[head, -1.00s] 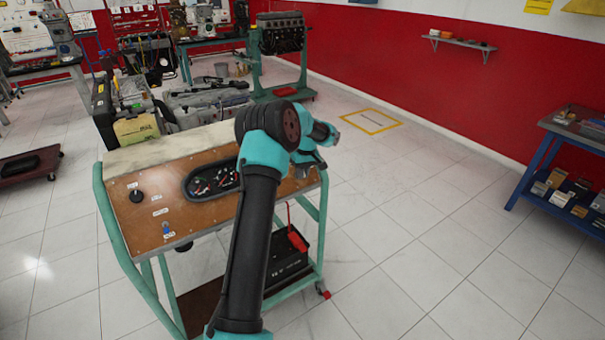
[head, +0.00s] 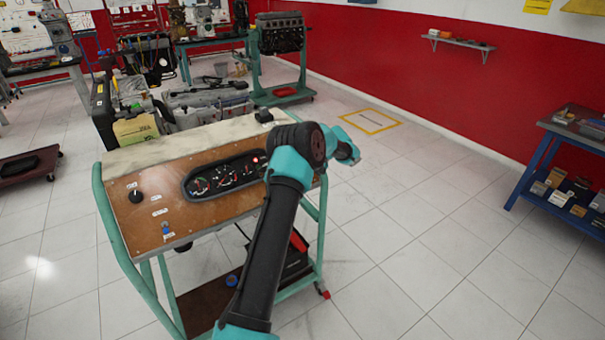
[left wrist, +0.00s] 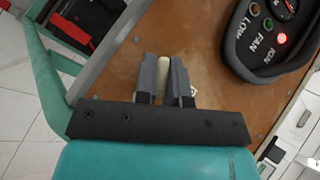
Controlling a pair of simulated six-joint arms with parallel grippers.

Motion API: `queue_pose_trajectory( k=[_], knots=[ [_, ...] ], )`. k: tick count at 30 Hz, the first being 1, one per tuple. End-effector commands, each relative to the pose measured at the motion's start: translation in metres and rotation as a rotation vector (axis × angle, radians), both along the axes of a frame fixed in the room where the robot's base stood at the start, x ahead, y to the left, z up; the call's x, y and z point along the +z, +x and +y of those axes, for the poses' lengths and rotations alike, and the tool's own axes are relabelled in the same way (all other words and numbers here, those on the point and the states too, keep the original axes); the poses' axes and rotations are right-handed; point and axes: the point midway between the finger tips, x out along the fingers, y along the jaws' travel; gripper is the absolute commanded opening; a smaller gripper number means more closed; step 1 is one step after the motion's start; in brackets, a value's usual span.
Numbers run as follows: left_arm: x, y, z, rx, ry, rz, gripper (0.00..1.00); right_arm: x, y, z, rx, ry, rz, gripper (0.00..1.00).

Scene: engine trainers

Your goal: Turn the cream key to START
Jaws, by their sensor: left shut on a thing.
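In the left wrist view the cream key (left wrist: 164,64) stands between the two grey fingers of my left gripper (left wrist: 164,73), which is shut on it. Only the key's upper part shows; its lower end and the switch around it are hidden. The key is by the edge of the brown panel (left wrist: 190,35), beside the gauge cluster (left wrist: 246,50). A red lamp (left wrist: 281,38) by the IGN label is lit. In the head view my arm hides the key and the gripper. The START mark cannot be read. My right gripper is out of view.
The head view shows the wheeled trainer stand (head: 110,222) with a black knob (head: 137,196) and a blue switch (head: 166,229) at the panel's left. A blue shelf unit (head: 530,165) stands far right, with clear floor between.

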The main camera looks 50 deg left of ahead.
Motion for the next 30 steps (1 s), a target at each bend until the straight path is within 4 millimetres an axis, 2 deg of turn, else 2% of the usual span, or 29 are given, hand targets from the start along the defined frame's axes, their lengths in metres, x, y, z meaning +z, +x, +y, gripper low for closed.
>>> queue_pose_trajectory(
  k=[9, 25, 26, 30],
  knots=[
    [0.0001, 0.0004, -0.0002, -0.106, 0.021, 0.114, 0.00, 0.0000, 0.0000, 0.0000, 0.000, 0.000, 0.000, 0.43],
    [0.0003, 0.0004, -0.0001, -0.128, 0.025, 0.137, 0.00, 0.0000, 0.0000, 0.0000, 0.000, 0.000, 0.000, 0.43],
    [0.0003, 0.0004, -0.0001, -0.128, 0.025, 0.137, 0.13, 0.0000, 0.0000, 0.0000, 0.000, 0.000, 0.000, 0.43],
    [0.0002, 0.0003, 0.0000, -0.127, 0.025, 0.136, 0.26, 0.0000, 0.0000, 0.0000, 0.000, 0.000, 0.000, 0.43]
  ],
)
